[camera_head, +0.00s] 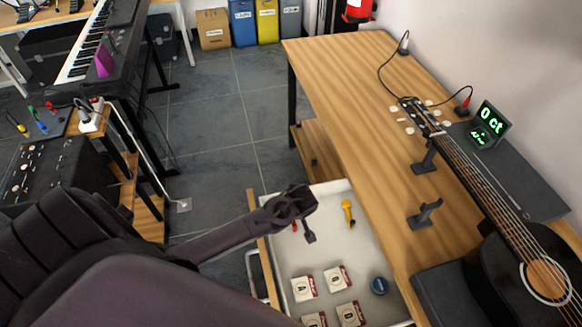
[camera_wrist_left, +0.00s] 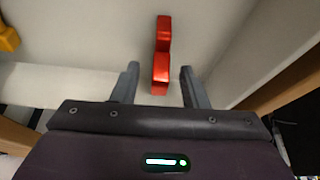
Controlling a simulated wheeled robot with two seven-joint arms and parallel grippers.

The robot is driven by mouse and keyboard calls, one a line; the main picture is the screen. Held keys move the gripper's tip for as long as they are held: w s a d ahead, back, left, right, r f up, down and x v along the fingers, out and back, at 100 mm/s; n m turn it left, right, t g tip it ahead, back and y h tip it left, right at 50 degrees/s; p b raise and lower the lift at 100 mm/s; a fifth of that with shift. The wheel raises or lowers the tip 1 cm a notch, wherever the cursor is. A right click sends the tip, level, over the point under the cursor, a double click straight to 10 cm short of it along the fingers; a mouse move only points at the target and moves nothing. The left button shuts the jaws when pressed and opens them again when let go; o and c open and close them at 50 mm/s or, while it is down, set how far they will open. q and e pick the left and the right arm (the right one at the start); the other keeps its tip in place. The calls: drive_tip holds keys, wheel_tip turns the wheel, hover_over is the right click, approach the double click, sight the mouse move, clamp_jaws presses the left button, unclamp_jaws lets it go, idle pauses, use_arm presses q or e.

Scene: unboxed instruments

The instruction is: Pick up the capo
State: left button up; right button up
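A red, stepped piece (camera_wrist_left: 161,62), which looks like the capo, lies on the pale floor of the open drawer. In the head view only a small red bit of it (camera_head: 295,226) shows beside my left gripper (camera_head: 303,228); the rest is hidden. In the left wrist view my left gripper (camera_wrist_left: 160,70) is open, its two fingers on either side of the red piece's near end with gaps at both sides. Nothing is held. I cannot tell the height of the fingertips above the drawer floor. My right gripper is not in view.
The wooden table (camera_head: 345,90) with a black guitar (camera_head: 500,270) stands to the right.

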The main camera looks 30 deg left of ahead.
use_arm(q)
drive_tip(key=c, duration=0.9)
clamp_jaws()
drive_tip(key=shift+r, duration=0.1)
